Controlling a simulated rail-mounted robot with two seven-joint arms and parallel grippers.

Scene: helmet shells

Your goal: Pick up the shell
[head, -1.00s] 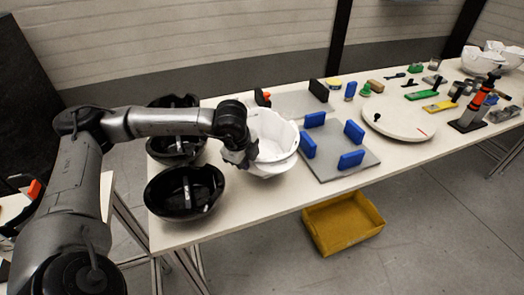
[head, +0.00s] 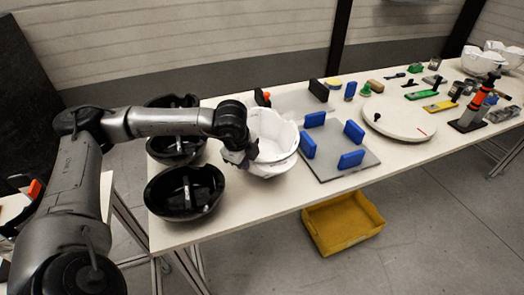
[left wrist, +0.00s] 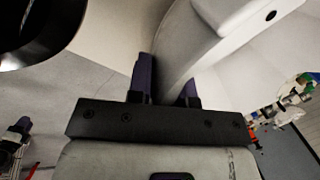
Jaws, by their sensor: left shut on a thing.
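A white helmet shell (head: 272,142) sits near the left part of the table, open side up. There seem to be stacked white rims there, so it may be more than one shell. My left gripper (head: 240,160) is at the shell's left front rim. In the left wrist view the gripper (left wrist: 168,90) is shut on the white shell's wall (left wrist: 205,40), one finger on each side. My right gripper is not in view.
A white round disc (head: 398,123) is further right. A yellow bin (head: 342,222) is below the table.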

